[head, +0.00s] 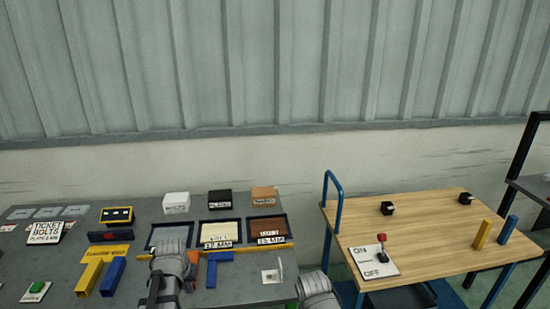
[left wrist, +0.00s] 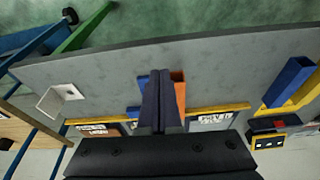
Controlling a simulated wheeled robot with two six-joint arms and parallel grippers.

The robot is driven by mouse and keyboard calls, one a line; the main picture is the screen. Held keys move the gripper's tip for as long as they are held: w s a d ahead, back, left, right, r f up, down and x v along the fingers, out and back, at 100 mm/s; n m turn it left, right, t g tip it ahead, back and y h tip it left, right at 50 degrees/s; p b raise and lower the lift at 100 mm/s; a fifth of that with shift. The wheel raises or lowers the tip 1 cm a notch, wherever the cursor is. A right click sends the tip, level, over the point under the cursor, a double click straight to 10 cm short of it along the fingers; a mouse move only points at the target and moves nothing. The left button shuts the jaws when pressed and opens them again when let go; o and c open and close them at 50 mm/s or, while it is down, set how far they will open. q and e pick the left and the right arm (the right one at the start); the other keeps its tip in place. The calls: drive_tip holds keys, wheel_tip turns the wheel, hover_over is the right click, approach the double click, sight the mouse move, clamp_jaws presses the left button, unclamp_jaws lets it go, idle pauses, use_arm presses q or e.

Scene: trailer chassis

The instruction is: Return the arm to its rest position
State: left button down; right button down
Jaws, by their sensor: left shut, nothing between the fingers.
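My left arm (head: 172,262) reaches over the front of the grey workbench in the head view. Its dark gripper (head: 155,290) is partly hidden by the arm there. In the left wrist view the fingers of my left gripper (left wrist: 157,100) lie together, shut and empty, above the bench top. An orange block (left wrist: 179,98) and a blue block (left wrist: 133,111) show behind the fingers; I cannot tell their exact distance. A grey part of my other arm (head: 316,287) shows at the bottom middle of the head view, but its gripper does not.
The grey bench (head: 265,290) holds labelled trays (head: 268,230), small boxes (head: 176,202), yellow and blue blocks (head: 113,277) and a white bracket (head: 272,274). To the right, a wooden-topped cart (head: 440,230) with a blue handle (head: 340,190) carries an ON/OFF lever plate (head: 373,262).

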use_arm(q)
drive_tip(key=s+d+m+g, duration=0.1)
drive_tip(key=s+d+m, duration=0.2)
drive_tip(key=d, duration=1)
drive_tip(key=s+d+m+g, duration=0.2)
drive_tip(key=s+d+m, duration=0.1)
drive_tip(key=s+d, duration=0.7)
drive_tip(key=d, duration=0.3)
drive_tip(key=shift+f+y, duration=0.25)
drive_tip(key=shift+y, duration=0.15)
